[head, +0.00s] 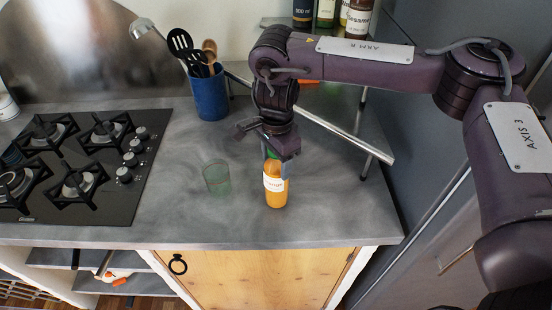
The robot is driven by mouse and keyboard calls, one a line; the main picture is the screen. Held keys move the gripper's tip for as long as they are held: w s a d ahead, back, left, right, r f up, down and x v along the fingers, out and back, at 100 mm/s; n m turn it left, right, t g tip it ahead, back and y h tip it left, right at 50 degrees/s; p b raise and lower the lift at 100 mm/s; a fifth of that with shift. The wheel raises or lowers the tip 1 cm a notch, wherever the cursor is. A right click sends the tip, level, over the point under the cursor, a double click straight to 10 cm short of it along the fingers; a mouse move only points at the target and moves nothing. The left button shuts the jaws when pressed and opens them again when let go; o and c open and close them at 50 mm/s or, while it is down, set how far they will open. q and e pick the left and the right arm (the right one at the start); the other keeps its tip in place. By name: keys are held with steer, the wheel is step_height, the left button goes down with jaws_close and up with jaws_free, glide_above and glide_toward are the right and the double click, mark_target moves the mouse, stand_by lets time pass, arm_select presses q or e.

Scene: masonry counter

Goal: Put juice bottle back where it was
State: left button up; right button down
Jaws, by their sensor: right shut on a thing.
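The juice bottle (275,194) is orange with a white label and a green cap. It is upright at the front middle of the grey counter; I cannot tell whether its base touches the surface. My right gripper (275,160) comes down from above and is shut on the bottle's upper part, partly hiding the cap and neck. A greenish clear glass (217,178) stands to the left of the bottle, apart from it. My left gripper is not in view.
A black gas hob (133,204) fills the counter's left side. A blue crock (209,95) of utensils stands at the back. A raised shelf (285,22) with several bottles is at the back right, its metal legs behind my right arm. The counter's front edge is near.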

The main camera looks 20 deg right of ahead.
steer(key=shift+c, duration=2.3)
jaws_free()
steer(key=shift+f, duration=0.1)
steer(key=shift+s, duration=0.1)
steer(key=shift+r, duration=0.3)
step_height(320, 180, up, 12)
steer(key=shift+f, duration=0.1)
